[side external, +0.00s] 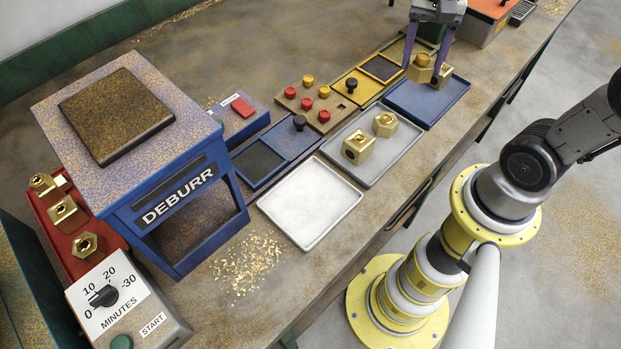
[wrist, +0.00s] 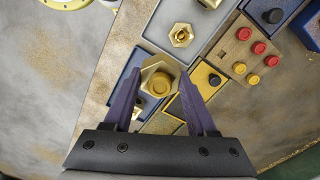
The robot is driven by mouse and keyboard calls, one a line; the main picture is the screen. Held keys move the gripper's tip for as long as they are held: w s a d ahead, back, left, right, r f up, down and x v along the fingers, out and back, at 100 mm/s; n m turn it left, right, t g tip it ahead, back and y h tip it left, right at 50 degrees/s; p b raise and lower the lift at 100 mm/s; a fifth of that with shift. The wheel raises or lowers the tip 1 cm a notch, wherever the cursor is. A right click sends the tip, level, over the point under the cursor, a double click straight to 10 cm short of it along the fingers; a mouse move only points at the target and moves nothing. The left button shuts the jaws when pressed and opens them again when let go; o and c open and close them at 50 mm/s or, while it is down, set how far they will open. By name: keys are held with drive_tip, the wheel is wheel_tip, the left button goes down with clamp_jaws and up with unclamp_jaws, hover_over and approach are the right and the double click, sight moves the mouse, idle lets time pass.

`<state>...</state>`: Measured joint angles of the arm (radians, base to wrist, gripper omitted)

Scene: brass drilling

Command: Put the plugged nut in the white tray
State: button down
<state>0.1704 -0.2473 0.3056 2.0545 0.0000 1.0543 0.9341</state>
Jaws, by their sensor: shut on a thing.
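The plugged nut is a brass hex nut (side external: 419,72) with a round brass plug in its top. In the wrist view the nut (wrist: 158,78) sits between the two purple fingers (wrist: 160,92), plug facing the camera. I cannot tell whether it touches the tray. The white tray (side external: 310,203) lies empty in front of the blue deburr machine, well to the left of my gripper in the side view.
Another brass nut (side external: 443,75) is in the blue tray (side external: 428,103), close beside the held one. A grey tray (side external: 374,160) with two open nuts lies between the blue and white trays. A board with red and yellow plugs (side external: 316,100) stands behind. Brass chips (side external: 245,264) litter the bench.

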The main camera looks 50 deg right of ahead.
drive_tip(key=s+a+n, duration=0.5)
drive_tip(key=a+n, duration=0.1)
drive_tip(key=a, duration=0.3)
drive_tip(key=s+a+n, duration=0.4)
drive_tip(key=a+n, duration=0.2)
drive_tip(key=a, duration=0.4)
hover_over(310, 203)
drive_tip(key=shift+n, duration=0.3)
drive_tip(key=f, duration=0.5)
drive_tip(key=d+f, duration=0.1)
drive_tip(key=f, duration=0.2)
drive_tip(key=shift+s, duration=0.4)
drive_tip(key=shift+w+a+f, duration=0.25)
drive_tip(key=shift+f, duration=0.15)
drive_tip(key=shift+w+a+f, duration=0.2)
drive_tip(key=shift+f, duration=1.7)
